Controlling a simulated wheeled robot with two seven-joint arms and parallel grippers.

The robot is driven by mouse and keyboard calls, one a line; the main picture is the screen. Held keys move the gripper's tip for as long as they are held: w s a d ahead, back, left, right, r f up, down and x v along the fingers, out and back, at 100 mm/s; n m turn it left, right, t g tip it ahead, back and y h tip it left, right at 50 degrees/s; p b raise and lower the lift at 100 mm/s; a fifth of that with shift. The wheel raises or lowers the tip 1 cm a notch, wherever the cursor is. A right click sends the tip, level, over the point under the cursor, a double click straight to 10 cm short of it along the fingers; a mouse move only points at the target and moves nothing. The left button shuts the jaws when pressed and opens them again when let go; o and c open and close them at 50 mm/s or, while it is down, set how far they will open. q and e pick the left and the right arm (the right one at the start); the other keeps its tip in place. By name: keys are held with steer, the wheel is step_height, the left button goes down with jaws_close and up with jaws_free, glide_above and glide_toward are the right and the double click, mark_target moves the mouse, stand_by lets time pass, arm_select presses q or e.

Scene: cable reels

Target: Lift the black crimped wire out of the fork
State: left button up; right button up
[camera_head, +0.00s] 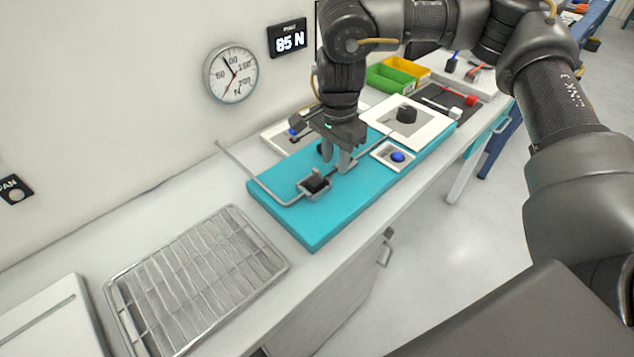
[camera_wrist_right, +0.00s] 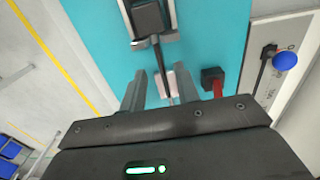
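My right gripper (camera_head: 340,162) points down over the teal board (camera_head: 342,226). In the right wrist view its two fingers (camera_wrist_right: 165,88) are apart, on either side of a thin black wire (camera_wrist_right: 158,52) and a small pale metal piece (camera_wrist_right: 168,84) that may be the fork. The wire runs from a black block in a metal holder (camera_wrist_right: 150,16) toward the gap between the fingers. I cannot tell whether the fingers touch it. The holder also shows in the head view (camera_head: 314,187), with a long bent grey lever. The wire's far end is hidden by the gripper. My left gripper is out of view.
A wire rack (camera_head: 200,275) stands left of the board. A blue button (camera_head: 397,157) is right of the gripper, and a black knob (camera_head: 406,114) sits on a white plate behind. Green (camera_head: 390,78) and yellow bins are farther back. The wall display reads 85 N.

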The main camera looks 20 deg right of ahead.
step_height(320, 180, down, 3)
steer(key=shift+r, duration=0.2)
jaws_close()
steer(key=shift+w+r, duration=0.1)
steer(key=shift+r, duration=0.55)
step_height(320, 180, up, 2)
steer(key=shift+r, duration=0.15)
steer(key=s+a+r, duration=0.1)
steer(key=s+r, duration=0.3)
steer(key=s, duration=0.3)
steer(key=s+a+r+b, duration=0.1)
steer(key=s+r, duration=0.4)
steer(key=s, duration=0.1)
steer(key=shift+s+a+r, duration=0.2)
steer(key=shift+s+a, duration=0.2)
